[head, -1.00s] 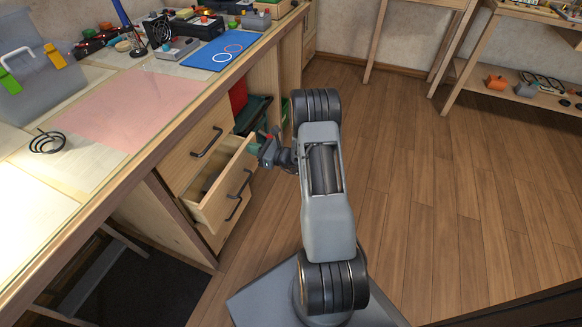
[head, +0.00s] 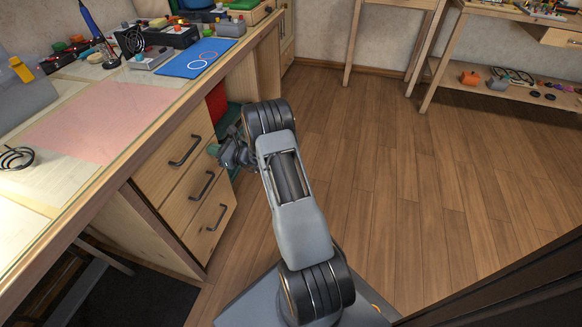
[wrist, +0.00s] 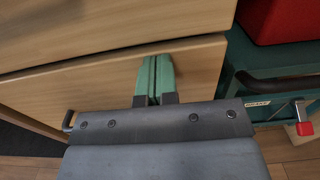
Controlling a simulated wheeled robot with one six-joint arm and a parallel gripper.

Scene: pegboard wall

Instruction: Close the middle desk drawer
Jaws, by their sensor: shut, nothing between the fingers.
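The desk's middle drawer (head: 190,192) shows its front with a dark handle, and it looks flush with the drawers above and below. It also shows in the wrist view (wrist: 95,90), where my gripper (wrist: 154,60) has its green fingertips pressed together against or very close to the drawer front. In the head view my gripper (head: 214,150) is at the right edge of the drawer stack, partly hidden by my arm. The top drawer (head: 175,158) and bottom drawer (head: 210,228) are shut.
A red box (wrist: 283,20) and a green case (wrist: 285,88) with a dark handle stand right of the drawers. The desktop holds a pink mat (head: 90,118) and a blue mat (head: 195,58). The wooden floor (head: 420,200) to the right is clear.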

